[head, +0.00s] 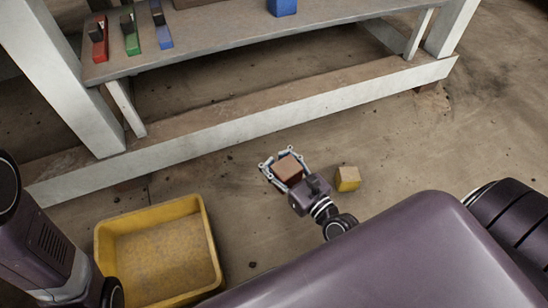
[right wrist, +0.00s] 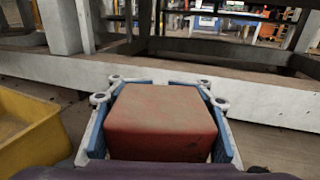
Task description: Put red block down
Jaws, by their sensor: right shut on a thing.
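The red block (head: 288,168) is between the fingers of my right gripper (head: 281,164), low over the floor beside the bench's lower beam. In the right wrist view the red block (right wrist: 162,122) fills the space between the blue finger pads, and my right gripper (right wrist: 160,95) is shut on it. I cannot tell whether the block's underside touches the floor. My left gripper is not in view; only parts of my left arm show at the left edge of the head view.
A yellow block (head: 347,178) lies on the floor just right of my right gripper. An empty yellow bin (head: 206,232) stands at lower left. A workbench (head: 225,45) with a blue block (head: 282,7) and several coloured items is behind. Floor at right is clear.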

